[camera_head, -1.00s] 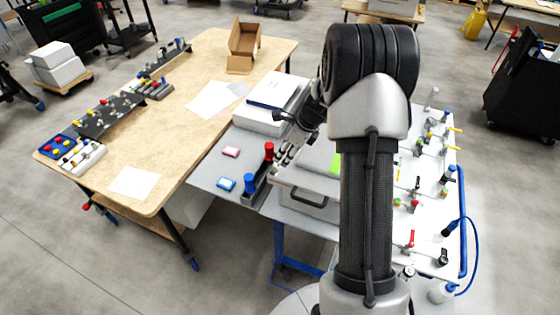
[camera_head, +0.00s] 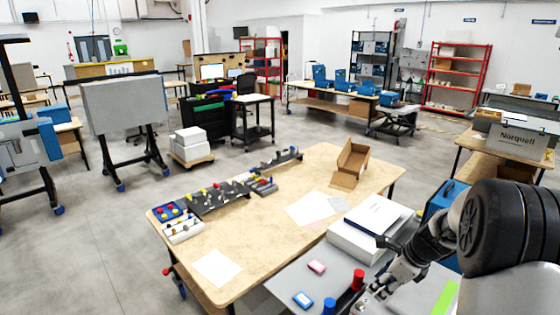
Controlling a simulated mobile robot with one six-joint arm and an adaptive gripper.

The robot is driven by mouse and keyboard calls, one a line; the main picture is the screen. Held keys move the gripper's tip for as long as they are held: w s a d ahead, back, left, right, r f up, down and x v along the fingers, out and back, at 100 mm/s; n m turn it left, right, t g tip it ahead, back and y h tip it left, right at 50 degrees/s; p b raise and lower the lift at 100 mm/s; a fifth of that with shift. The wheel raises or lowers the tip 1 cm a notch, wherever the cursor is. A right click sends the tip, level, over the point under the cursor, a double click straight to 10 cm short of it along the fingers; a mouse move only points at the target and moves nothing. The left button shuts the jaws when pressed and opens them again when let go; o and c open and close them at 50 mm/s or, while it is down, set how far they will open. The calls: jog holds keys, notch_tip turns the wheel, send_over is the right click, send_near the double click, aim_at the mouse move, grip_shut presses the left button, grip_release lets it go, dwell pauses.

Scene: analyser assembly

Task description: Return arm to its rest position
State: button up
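My arm stands at the lower right of the head view, with a large black joint near the right edge. My gripper (camera_head: 378,282) is at the end of the grey wrist, low over the grey worktop (camera_head: 290,284). It is just right of a red-topped holder (camera_head: 356,281) and in front of a white box (camera_head: 368,238). Its fingers are small and partly merge with things behind them, so I cannot tell whether they are open or hold anything.
A wooden table (camera_head: 262,225) left of the worktop bears an open cardboard box (camera_head: 351,163), papers and racks of coloured parts. Open floor (camera_head: 90,250) lies to the left.

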jog(key=s+a+r+n+h+b, duration=0.1)
jog(key=s+a+r+n+b, duration=0.65)
jog(key=s+a+n, duration=0.45)
jog(key=s+a+f+n+h+b, duration=0.1)
jog(key=s+a+f+n+b, duration=0.1)
jog(key=s+n, duration=0.5)
jog(key=s+a+f+n+t+b, duration=0.1)
jog(key=s+a+f+n+b, duration=0.1)
jog(key=s+n, duration=0.6)
jog(key=s+a+b, duration=0.1)
jog(key=s+a, duration=0.1)
jog(key=shift+a+h, duration=0.3)
jog(key=shift+h, duration=0.1)
